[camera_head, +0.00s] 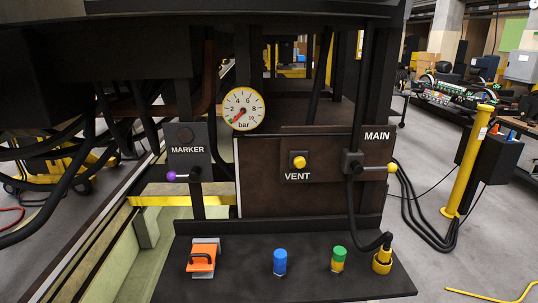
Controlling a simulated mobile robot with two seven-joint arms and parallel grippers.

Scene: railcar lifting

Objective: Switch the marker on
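The dark MARKER box (187,151) is mounted left of the middle of the head view, below and left of the gauge. A round, dark, unlit lamp (185,135) sits on its upper part, above the white word MARKER. At its lower edge a short lever with a purple knob (171,176) points left, roughly level, from a dark hub (195,174). Neither of my grippers shows in this view, and nothing touches the lever.
A pressure gauge (243,109) reads near zero. A yellow VENT button (299,162) and a MAIN lever with a yellow knob (391,167) are to the right. The shelf (230,285) below holds an orange block (203,258), a blue cap (280,261) and a green cap (338,258).

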